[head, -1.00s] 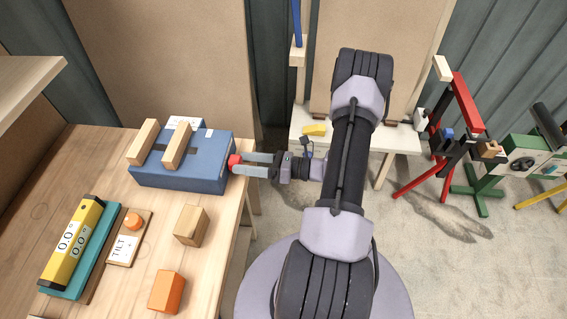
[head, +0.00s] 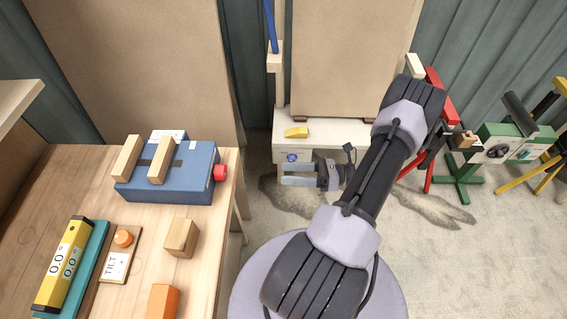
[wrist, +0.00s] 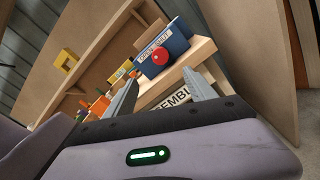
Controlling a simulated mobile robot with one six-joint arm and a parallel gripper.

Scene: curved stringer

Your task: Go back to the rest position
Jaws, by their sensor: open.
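My gripper (head: 298,175) is open and empty, off the right edge of the wooden bench and over the floor. In the wrist view its two fingers (wrist: 160,97) are spread apart with nothing between them. The blue box (head: 185,185) with a red knob (head: 220,172) sits at the bench's right edge, apart from my gripper. In the wrist view the blue box (wrist: 178,45) and its red knob (wrist: 160,56) show ahead, beyond the fingers, with a partly readable label above the knob.
The bench (head: 55,175) also holds a yellow level (head: 65,265), a tilt board (head: 118,262), a wooden block (head: 180,238) and an orange block (head: 162,302). A low white stand (head: 335,133) is behind my gripper. Red and green stands (head: 462,182) are at the right.

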